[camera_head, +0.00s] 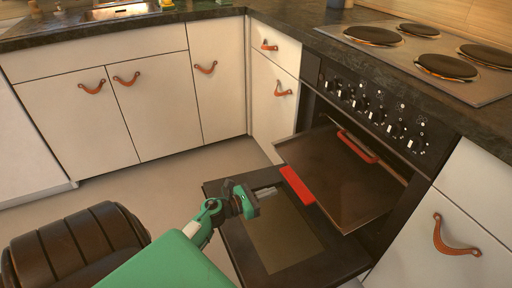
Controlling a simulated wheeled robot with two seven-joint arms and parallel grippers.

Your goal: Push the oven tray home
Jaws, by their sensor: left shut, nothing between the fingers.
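The dark, flat oven tray (350,190) sticks out of the oven (385,150) above the lowered oven door (270,240). A red strip (297,186) runs along its near left edge. A second orange-red bar (357,147) shows at its far side, by the oven opening. My left gripper (248,202) is shut and empty. In the picture it lies over the door, a little left of the tray's red strip, with a gap between them. My right gripper is out of view.
A hob (425,55) with several dark plates tops the worktop. Oven knobs (370,105) line the panel above the opening. White cabinets with leather pulls stand left and right, one pull (452,237) close to the oven. The grey floor (170,180) is clear.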

